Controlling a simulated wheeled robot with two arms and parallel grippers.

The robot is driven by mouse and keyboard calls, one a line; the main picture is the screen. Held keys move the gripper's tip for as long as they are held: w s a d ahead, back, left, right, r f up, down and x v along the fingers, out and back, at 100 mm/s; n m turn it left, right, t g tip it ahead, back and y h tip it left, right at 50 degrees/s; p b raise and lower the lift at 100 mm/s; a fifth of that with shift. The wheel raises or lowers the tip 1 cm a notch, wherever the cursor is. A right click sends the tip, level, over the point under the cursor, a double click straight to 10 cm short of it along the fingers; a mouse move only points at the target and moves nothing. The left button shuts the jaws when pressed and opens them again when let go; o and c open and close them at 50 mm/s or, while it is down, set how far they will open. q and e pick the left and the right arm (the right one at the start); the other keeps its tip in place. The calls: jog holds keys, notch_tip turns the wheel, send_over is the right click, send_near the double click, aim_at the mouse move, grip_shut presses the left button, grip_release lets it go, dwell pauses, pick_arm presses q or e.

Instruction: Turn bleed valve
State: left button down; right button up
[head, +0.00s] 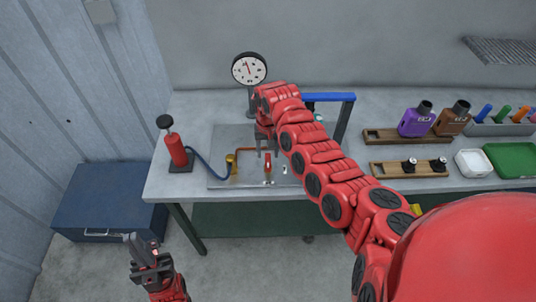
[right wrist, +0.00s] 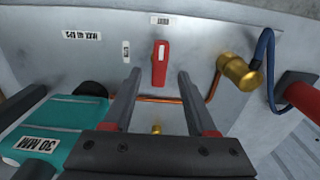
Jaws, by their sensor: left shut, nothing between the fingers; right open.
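A red valve lever (head: 268,163) stands on a metal plate (head: 218,178) on the bench, beside copper piping and a brass fitting (head: 232,159). In the right wrist view the red lever (right wrist: 160,65) lies just beyond the fingertips, between their lines. My right gripper (head: 266,146) is open and points down over the plate, close behind the lever; whether it touches cannot be told. Its two fingers (right wrist: 159,80) also show in the right wrist view with nothing between them. My left gripper (head: 136,245) is shut and empty, low in front of the bench at left.
A red hand pump (head: 176,150) with a blue hose stands left of the plate. A pressure gauge (head: 249,69) rises behind it. A teal body marked 30 MM (right wrist: 62,130) sits close beside the right gripper. Wooden racks (head: 385,168) and a green tray (head: 510,160) lie to the right.

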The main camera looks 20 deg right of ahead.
aim_at(268, 160)
jog(key=shift+f, duration=2)
grip_shut()
